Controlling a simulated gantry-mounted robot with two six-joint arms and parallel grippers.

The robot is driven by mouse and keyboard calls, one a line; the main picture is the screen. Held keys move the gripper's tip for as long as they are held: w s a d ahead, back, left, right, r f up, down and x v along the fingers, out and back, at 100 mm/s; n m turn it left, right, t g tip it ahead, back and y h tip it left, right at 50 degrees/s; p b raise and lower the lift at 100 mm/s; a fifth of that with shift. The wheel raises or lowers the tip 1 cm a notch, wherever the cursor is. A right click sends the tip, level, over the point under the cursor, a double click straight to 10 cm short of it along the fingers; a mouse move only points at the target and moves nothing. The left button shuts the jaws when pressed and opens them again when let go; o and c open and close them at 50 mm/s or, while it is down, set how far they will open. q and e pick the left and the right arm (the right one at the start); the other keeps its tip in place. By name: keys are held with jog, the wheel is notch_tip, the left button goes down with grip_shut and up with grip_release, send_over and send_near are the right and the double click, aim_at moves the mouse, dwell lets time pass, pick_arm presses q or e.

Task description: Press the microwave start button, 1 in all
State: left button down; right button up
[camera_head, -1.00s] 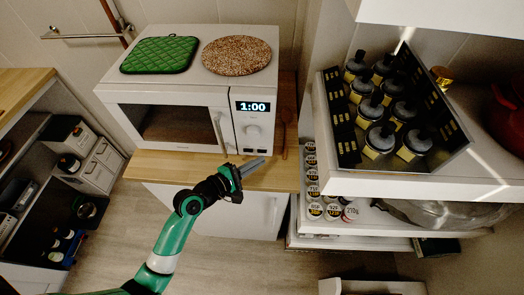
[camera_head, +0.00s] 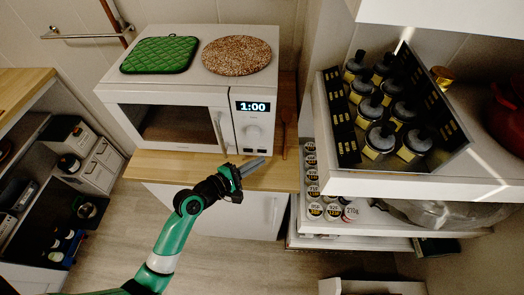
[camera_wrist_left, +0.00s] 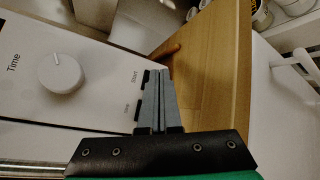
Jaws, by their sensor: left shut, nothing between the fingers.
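The white microwave (camera_head: 170,98) stands on a wooden counter, its display (camera_head: 253,106) reading 1:00. A round Time knob (camera_head: 254,131) sits below the display; the knob also shows in the left wrist view (camera_wrist_left: 61,73). The wrist view shows the printed Start label (camera_wrist_left: 134,75) on the panel, left of my fingers. Dark bits lie along the fingers there; I cannot tell whether any is the start button. My left gripper (camera_head: 262,161) is shut and empty in front of the panel's lower part; its fingertips (camera_wrist_left: 162,72) show in the wrist view. Contact cannot be told. My right gripper is out of view.
A green quilted mat (camera_head: 160,54) and a round speckled mat (camera_head: 236,55) lie on the microwave. A shelf with a rack of dark jars (camera_head: 377,140) stands at right. The wooden counter (camera_head: 280,178) has a narrow clear strip in front of the microwave.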

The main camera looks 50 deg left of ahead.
pick_arm(q)
jog(key=shift+a, duration=0.1)
jog(key=shift+w+a, duration=0.2)
jog(key=shift+w, duration=0.1)
